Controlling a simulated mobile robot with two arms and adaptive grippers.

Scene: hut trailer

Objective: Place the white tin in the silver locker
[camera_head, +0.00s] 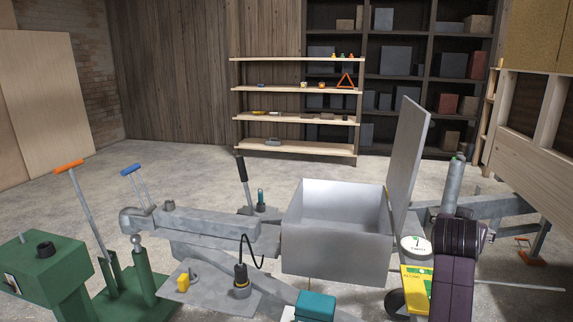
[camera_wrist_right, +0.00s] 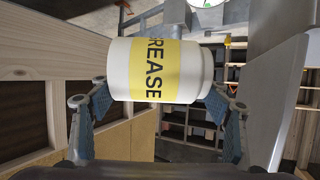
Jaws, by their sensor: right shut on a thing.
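The white tin (camera_wrist_right: 122,68) has a yellow band lettered "REASE" and lies sideways across the right wrist view. My right gripper (camera_wrist_right: 158,98) is shut on it, with one finger on each side. The tin is right of the locker's front right corner, outside the opening. My left gripper is not in view.
A grey trailer frame (camera_head: 210,228) runs left of the locker, with a black-handled lever (camera_head: 242,182) beside it. A green machine (camera_head: 45,265) stands at front left. Wooden shelves (camera_head: 295,90) stand behind.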

